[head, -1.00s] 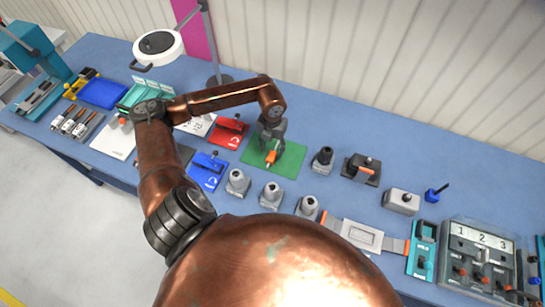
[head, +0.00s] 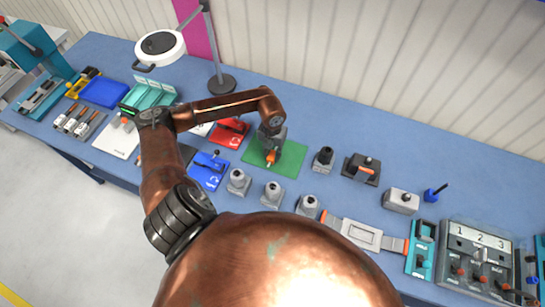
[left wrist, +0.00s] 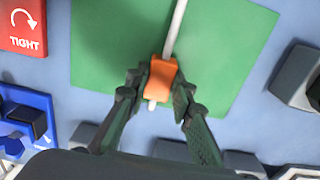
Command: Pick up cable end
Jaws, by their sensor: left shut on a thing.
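The cable end (left wrist: 161,76) is an orange block with a short pale tip toward the bottom of the left wrist view. A white cable (left wrist: 178,28) runs from it to the top edge. My left gripper (left wrist: 158,88) has one dark finger on each side of the orange block and is shut on it. In the head view the left gripper (head: 271,148) points down over the green mat (head: 291,157), with the orange cable end (head: 271,158) showing at its fingertips. The white cable is not clear there. My right gripper is not in view.
A red fixture (head: 229,132) and a blue fixture (head: 209,169) stand left of the mat. Several grey connector blocks (head: 272,194) stand in front, and a black-topped one (head: 323,159) at right. A lamp post (head: 219,60) rises behind. Blue table behind the mat is clear.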

